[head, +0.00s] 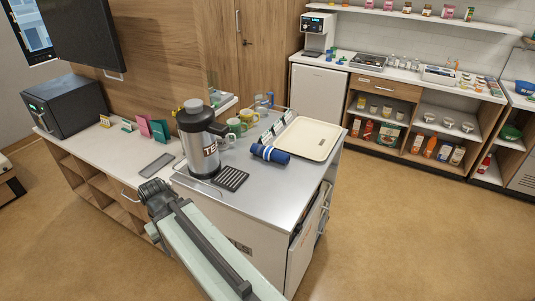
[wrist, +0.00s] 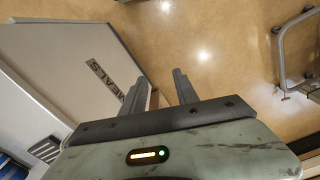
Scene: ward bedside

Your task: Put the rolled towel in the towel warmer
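The rolled towel (head: 270,153) is a blue roll with pale bands. It lies on the metal top of the cart (head: 262,190), beside the cream tray. A dark box (head: 68,106) with a small lit display and a closed front stands on the white counter at the left; it looks like the towel warmer, though I read no label. My gripper (head: 154,190) is in front of the cart, left of and nearer than the towel. In the wrist view its two fingers (wrist: 160,90) are apart with nothing between them.
A large drinks flask (head: 198,150), a black grate (head: 231,178) and mugs (head: 237,126) crowd the towel's left side. The cream tray (head: 307,139) lies to its right. Cards (head: 143,125) stand on the counter near the dark box. The floor at right is clear.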

